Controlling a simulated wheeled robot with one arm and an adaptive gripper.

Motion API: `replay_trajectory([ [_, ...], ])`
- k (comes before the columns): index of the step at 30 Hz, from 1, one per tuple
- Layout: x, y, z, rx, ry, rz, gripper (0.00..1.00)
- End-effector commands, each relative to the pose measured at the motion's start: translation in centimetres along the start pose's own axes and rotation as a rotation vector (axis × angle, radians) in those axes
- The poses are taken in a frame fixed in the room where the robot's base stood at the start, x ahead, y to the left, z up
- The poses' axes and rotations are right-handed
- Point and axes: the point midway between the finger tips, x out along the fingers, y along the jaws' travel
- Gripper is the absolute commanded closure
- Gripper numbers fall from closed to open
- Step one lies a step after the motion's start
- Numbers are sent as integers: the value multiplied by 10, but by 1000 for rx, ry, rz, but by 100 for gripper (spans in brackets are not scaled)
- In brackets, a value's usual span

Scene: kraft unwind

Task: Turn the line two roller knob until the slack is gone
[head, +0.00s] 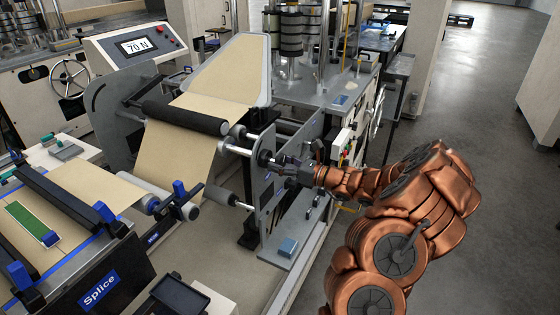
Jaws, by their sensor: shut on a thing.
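My gripper (287,165) reaches in from the right to the end of a roller shaft at the grey side plate (270,205). Its fingers are shut on the roller knob there, which they mostly hide. The brown kraft web (175,155) passes over the dark roller (186,118) and hangs down behind the lower rollers. It looks fairly flat, but its lowest part is hidden, so I cannot tell how much slack it holds. A tension display (136,47) on the console reads 70 N.
The splice table (110,262) with blue-tipped clamps stands at the lower left. Machine cabinets and a handwheel (376,108) stand behind. The grey floor (480,90) at the right is open.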

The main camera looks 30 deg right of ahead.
Motion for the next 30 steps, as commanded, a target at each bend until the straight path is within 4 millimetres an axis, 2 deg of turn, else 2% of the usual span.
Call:
replay_trajectory([
  [30,0,1,0,140,3,1,75],
])
